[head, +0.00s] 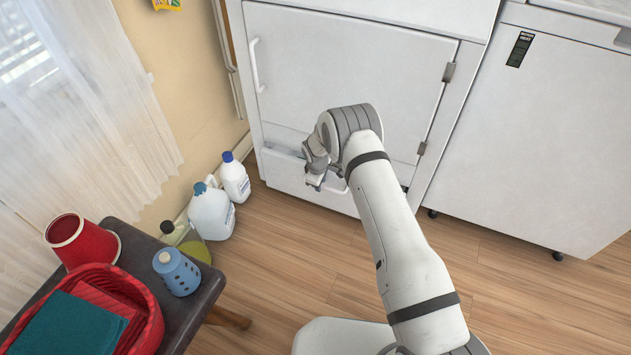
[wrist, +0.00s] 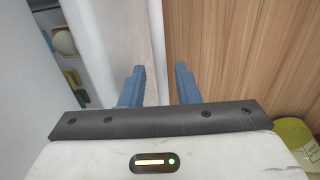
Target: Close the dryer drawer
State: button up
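The dryer (head: 350,60) is a white appliance with a large door, a handle at the door's left and hinges at its right. Its low drawer (head: 283,172) stands partly open, with a gap behind its front panel at the left. My gripper (head: 315,182) is at the drawer front, partly hidden by its own wrist. In the wrist view my gripper (wrist: 159,85) has its two blue fingers apart, with nothing held. The drawer's pale panel (wrist: 112,35) runs beside and behind the left finger; wood floor lies behind the right one. Contact cannot be told.
White jugs (head: 211,212) and a yellow-green bottle (head: 190,245) stand on the floor at left. A dark table (head: 190,308) with a red basket (head: 135,295) and blue bottle (head: 177,272) is at lower left. Another white appliance (head: 545,130) stands right.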

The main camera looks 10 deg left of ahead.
jog(key=shift+o, duration=0.4)
notch_tip(320, 180, up, 8)
jog(key=s+p, duration=0.1)
jog(key=p, duration=0.1)
jog(key=shift+s+f+p, duration=0.2)
jog(key=shift+f+p, duration=0.05)
jog(key=shift+p, duration=0.05)
jog(key=shift+a, duration=0.1)
